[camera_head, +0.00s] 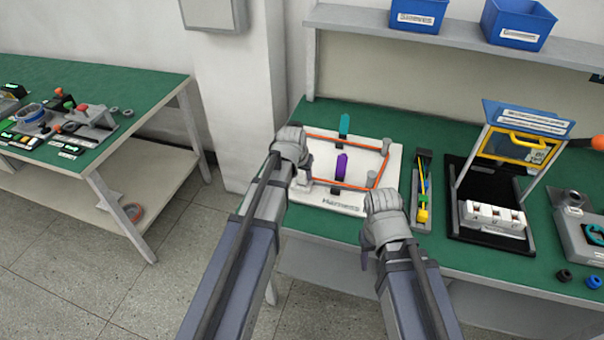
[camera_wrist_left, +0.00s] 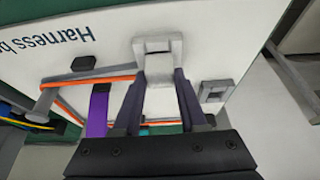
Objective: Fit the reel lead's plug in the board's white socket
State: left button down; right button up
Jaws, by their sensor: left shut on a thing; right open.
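The white harness board (camera_head: 330,199) lies on the green bench, with an orange lead (camera_head: 345,142) running round its posts. My left gripper (camera_head: 304,180) is over the board's left side. In the left wrist view, its dark fingers (camera_wrist_left: 158,95) are shut on a whitish plug (camera_wrist_left: 158,75). The plug's far end meets a white socket block (camera_wrist_left: 158,46) near the board's edge. I cannot tell how deeply it sits. The orange lead also shows in the left wrist view (camera_wrist_left: 90,80), passing towards the plug. My right gripper (camera_head: 365,258) is open at the bench's front edge, its fingers mostly hidden.
A grey block (camera_wrist_left: 215,92) is right of the plug. A narrow tray with yellow pieces (camera_head: 422,190) and a black fixture with white blocks (camera_head: 492,218) stand right of the board.

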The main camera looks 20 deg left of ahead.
pick_arm(q)
jog(key=shift+c, duration=1.9)
grip_release()
jog(key=p+v, duration=0.7)
jog(key=shift+s+r, duration=0.2)
jog(key=shift+r, duration=0.2)
